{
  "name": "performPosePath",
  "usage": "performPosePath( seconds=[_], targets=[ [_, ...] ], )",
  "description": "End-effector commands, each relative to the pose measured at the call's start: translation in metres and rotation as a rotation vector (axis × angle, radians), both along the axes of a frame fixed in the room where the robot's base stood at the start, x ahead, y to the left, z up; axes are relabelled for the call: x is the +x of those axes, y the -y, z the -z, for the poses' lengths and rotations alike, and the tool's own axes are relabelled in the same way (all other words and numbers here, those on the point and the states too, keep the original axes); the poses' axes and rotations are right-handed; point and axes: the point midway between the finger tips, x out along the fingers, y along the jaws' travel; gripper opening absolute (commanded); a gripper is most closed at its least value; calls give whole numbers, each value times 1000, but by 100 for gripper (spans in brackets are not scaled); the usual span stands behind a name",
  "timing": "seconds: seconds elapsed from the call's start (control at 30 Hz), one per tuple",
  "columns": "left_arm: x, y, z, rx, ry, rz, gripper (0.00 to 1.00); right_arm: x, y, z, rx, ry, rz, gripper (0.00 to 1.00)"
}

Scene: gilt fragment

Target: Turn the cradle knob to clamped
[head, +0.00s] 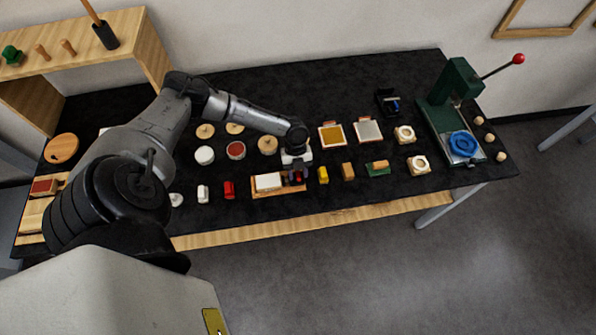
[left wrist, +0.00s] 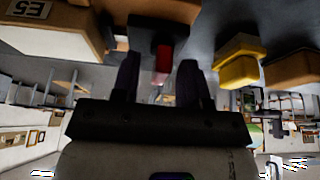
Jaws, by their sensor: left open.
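The cradle (head: 276,192) is a low wooden base at the front of the black table, with a pale block (head: 268,182) on it. In the left wrist view, a red knob (left wrist: 165,57) on a dark mount sits at the cradle's end. The pale block there carries the label E5 (left wrist: 31,8). My left gripper (head: 295,178) is at the right end of the cradle and partly hides the knob in the head view. In the left wrist view, its two dark fingers (left wrist: 158,76) are apart, with the knob between them in the picture. I cannot tell whether they touch it.
A yellow block (head: 323,175) stands close to the right of my gripper. Several pads and discs lie behind it. A green press (head: 455,80) with a red-tipped lever stands at the right. A wooden shelf (head: 130,40) stands at the back left.

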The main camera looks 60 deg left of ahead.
Motion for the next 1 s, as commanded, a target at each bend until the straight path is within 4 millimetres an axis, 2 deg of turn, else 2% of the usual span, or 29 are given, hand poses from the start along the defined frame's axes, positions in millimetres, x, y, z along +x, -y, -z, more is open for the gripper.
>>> performPosePath(
  seconds=[0.1,0.5,0.77,1.0],
  targets=[
    [0,0,0,0,0,0,38,0,0,0,-1,0,-1,43],
    [0,0,0,0,0,-1,0,0,-1,0,3,0,2,43],
    [0,0,0,0,-1,-10,0,0,-3,0,9,0,5,43],
    [-1,0,-1,1,-2,-109,0,0,-3,-4,9,-1,6,43]
  ],
)
